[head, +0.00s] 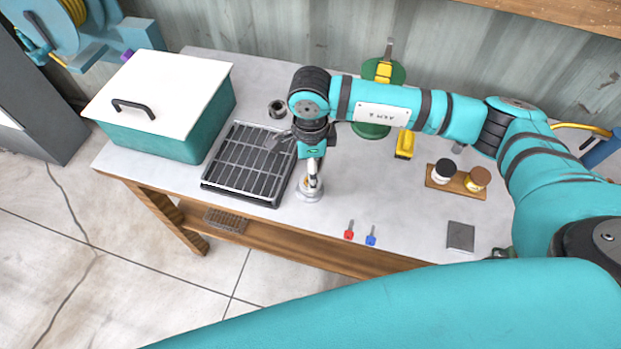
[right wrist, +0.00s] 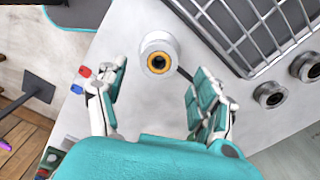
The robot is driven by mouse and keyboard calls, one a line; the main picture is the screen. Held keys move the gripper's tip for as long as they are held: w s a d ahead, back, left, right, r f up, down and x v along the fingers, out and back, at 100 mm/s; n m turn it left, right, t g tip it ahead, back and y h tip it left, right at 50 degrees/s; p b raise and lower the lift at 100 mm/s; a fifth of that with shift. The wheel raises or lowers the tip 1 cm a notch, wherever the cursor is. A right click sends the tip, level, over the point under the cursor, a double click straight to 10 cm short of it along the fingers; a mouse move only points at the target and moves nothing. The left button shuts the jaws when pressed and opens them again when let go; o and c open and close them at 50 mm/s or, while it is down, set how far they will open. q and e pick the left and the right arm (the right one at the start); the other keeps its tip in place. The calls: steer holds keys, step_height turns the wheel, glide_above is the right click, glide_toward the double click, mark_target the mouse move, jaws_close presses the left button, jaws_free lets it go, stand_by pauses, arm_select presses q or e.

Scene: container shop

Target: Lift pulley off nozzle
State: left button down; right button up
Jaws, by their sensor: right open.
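A pale round flanged piece (head: 309,194) with an orange ring stands at the front edge of the workbench. In the right wrist view the same piece (right wrist: 150,41) shows from above, with an orange ring around a dark hole. It seems to be the pulley and nozzle together; I cannot tell where one ends and the other begins. My right gripper (head: 313,170) hangs over it, pointing down. In the right wrist view the right gripper (right wrist: 160,92) is open and empty, the piece beyond its spread fingers. My left gripper is not in view.
A black slotted tray (head: 205,186) lies just left of the piece, with a grey ring-shaped part (head: 277,109) behind it. A teal box (head: 205,132) with a white lid stands further left. Red (head: 349,234) and blue (head: 371,240) small items lie to the right.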

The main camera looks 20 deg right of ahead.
mark_target(303, 180)
steer(key=shift+f, duration=0.45)
step_height(303, 180, down, 4)
steer(key=shift+w+f+p, duration=0.15)
steer(key=shift+f+p, duration=0.1)
steer(key=shift+p, duration=1)
steer(key=shift+f, duration=0.2)
steer(key=c, duration=1.1)
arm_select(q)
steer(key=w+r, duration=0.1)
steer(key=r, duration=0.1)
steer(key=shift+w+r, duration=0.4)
arm_select(e)
steer(key=shift+r, duration=0.1)
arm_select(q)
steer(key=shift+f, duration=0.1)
arm_select(e)
steer(key=shift+w+r, duration=0.1)
